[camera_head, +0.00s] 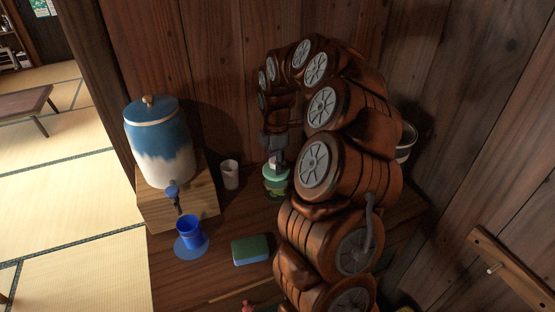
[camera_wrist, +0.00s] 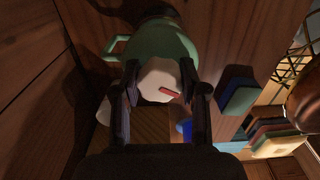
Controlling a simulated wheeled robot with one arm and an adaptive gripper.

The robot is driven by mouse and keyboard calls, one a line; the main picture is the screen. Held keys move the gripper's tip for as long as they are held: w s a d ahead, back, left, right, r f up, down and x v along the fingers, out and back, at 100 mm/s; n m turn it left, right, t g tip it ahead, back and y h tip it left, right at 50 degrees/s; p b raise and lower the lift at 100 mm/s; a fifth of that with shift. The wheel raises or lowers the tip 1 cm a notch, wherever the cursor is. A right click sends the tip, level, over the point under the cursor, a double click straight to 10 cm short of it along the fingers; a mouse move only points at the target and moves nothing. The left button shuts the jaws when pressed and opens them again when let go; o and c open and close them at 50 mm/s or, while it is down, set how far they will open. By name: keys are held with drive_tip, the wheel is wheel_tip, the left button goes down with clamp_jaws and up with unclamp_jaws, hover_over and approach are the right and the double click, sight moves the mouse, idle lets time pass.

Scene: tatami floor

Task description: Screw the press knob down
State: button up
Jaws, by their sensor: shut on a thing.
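The press (camera_head: 276,182) is a small green-lidded container on the wooden counter, partly hidden behind my arm in the head view. Its green lid (camera_wrist: 157,40) fills the top middle of the wrist view, with a green handle-like loop at its left. The press knob (camera_wrist: 158,80) is white and faceted, with a red mark on its face. My gripper (camera_wrist: 160,78) has one dark finger on each side of the knob and is shut on it. In the head view my gripper (camera_head: 276,158) reaches down onto the press from above. The knob's thread is hidden.
A blue-and-white dispenser (camera_head: 160,140) stands on a wooden box (camera_head: 182,207) at the left. A blue cup (camera_head: 189,232) is under its tap. A pale cup (camera_head: 230,174) stands left of the press. A green-and-blue sponge (camera_head: 251,249) lies in front. Wooden walls are close behind.

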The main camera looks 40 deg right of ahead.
drive_tip(key=shift+s+a+f, duration=0.1)
drive_tip(key=shift+s+f, duration=0.1)
drive_tip(key=shift+f, duration=0.2)
idle(0.3)
drive_tip(key=shift+o, duration=0.3)
drive_tip(key=shift+f+m+b, duration=0.15)
drive_tip(key=shift+m+b, duration=0.25)
drive_tip(key=shift+b, duration=0.2)
drive_tip(key=shift+o, duration=0.9)
drive_tip(key=m+b, duration=0.2)
drive_tip(key=m, duration=0.2)
drive_tip(key=shift+b, duration=0.4)
drive_tip(key=shift+m+b, duration=0.9)
drive_tip(key=shift+m, duration=0.7)
drive_tip(key=shift+w, duration=0.1)
drive_tip(key=shift+c, duration=0.2)
drive_tip(key=shift+m+b, duration=0.8)
drive_tip(key=shift+m, duration=0.2)
drive_tip(key=shift+c, duration=0.2)
drive_tip(key=m+b, duration=0.3)
drive_tip(key=m, duration=0.2)
drive_tip(key=shift+m, duration=0.3)
